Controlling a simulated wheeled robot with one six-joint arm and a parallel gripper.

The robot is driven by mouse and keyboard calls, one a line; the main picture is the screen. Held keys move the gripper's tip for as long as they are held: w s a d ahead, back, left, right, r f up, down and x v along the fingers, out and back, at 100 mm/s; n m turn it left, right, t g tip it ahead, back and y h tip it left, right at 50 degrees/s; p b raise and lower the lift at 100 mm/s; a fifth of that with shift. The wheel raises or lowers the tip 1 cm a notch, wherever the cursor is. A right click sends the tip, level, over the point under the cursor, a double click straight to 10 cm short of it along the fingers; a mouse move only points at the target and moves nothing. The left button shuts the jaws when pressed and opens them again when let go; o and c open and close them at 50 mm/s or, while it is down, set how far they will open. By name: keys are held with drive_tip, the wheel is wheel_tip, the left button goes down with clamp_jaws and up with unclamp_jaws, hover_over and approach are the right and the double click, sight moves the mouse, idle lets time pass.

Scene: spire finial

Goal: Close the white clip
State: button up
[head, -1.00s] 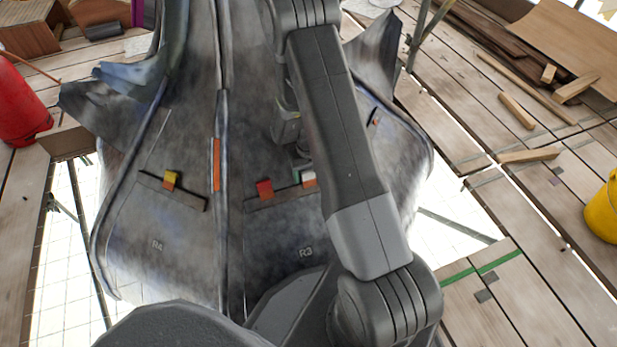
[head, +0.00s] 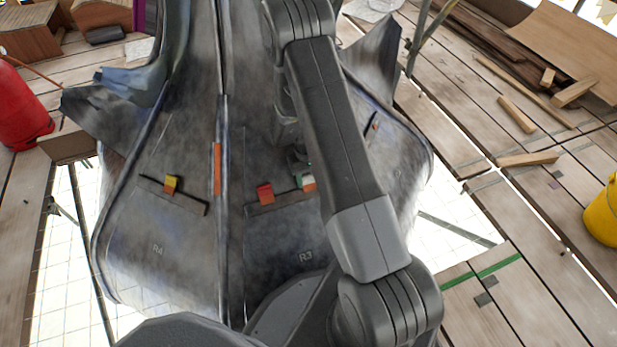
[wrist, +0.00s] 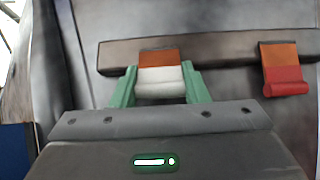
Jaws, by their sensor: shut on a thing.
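The white clip (wrist: 160,80) has a white flap below an orange part in the wrist view, on a dark strip on the grey metal panel. My gripper (wrist: 159,86) has its green fingers on either side of the white flap and is shut on it. In the head view my gripper (head: 302,178) is at the right part of the strip. There the clip's orange part (head: 309,187) shows, while its white part is mostly hidden by the gripper. I cannot tell how far the flap is turned.
A red clip (wrist: 283,80) sits on the same strip (head: 283,201), beside the white one. A yellow clip (head: 171,183) is on the left panel's strip. A raised seam (head: 218,230) divides the panels. A yellow bucket (head: 603,213) and loose timber (head: 516,113) lie right.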

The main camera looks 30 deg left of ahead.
drive_tip(key=shift+w, duration=0.1)
idle(0.3)
drive_tip(key=o, duration=1)
drive_tip(key=r+p, duration=0.1)
drive_tip(key=r, duration=0.3)
drive_tip(key=a+r+p, duration=0.1)
drive_tip(key=r+p, duration=0.1)
drive_tip(key=r, duration=0.3)
drive_tip(key=w+r+p, duration=0.1)
drive_tip(key=r, duration=0.3)
drive_tip(key=shift+w+a+r, duration=0.1)
drive_tip(key=shift+a+r, duration=0.2)
drive_tip(key=shift+a, duration=0.05)
